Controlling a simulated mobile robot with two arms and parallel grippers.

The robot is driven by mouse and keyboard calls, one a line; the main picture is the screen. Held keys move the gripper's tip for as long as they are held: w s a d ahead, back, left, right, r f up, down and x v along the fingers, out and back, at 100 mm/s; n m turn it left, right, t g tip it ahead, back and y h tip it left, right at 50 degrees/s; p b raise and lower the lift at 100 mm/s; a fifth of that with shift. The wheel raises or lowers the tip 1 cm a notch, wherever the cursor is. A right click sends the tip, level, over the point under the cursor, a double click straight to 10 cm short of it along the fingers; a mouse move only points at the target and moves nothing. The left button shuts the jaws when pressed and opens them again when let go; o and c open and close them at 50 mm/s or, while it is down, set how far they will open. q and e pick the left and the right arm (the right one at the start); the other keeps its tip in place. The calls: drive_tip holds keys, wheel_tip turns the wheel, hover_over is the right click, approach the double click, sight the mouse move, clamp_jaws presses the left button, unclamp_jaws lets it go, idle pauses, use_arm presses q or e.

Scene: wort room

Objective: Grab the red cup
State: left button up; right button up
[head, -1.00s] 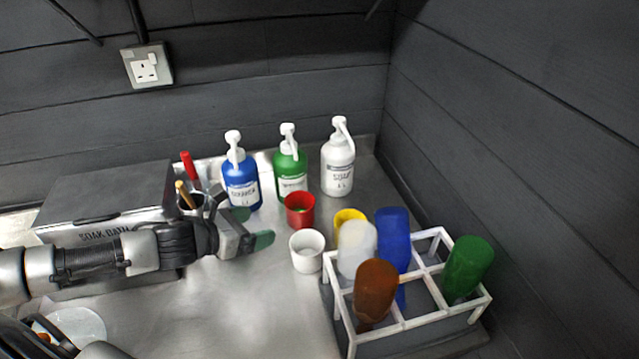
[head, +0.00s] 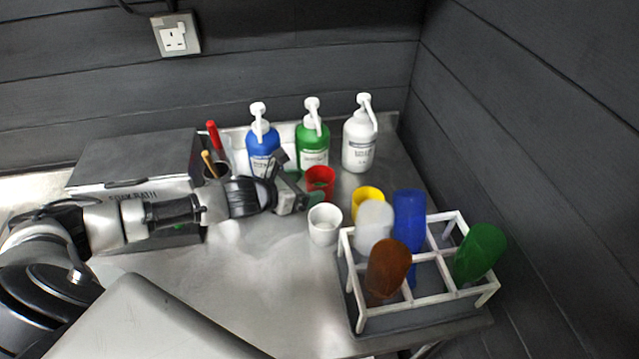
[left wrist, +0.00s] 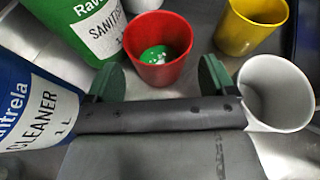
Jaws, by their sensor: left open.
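The red cup (head: 321,181) stands upright on the metal counter, in front of the green pump bottle. In the left wrist view the red cup (left wrist: 159,52) sits just ahead of and between the two green fingertips, with something green and white visible inside it. My left gripper (head: 300,190) is open and comes at the cup from the left. In the left wrist view my left gripper (left wrist: 160,78) has one finger on each side of the cup's near part; I cannot tell whether either touches it. My right gripper is not in view.
A white cup (head: 324,225) and a yellow cup (head: 368,200) stand close on the right. Blue (head: 263,147), green (head: 313,143) and white (head: 360,148) pump bottles stand behind. A white rack (head: 362,318) with coloured tumblers is at right. A metal box (head: 135,160) is at left.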

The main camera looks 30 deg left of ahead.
sight(308, 187)
use_arm(q)
drive_tip(key=x, duration=0.3)
drive_tip(key=shift+w, duration=0.2)
drive_tip(key=c, duration=0.7)
drive_tip(key=shift+r, duration=0.1)
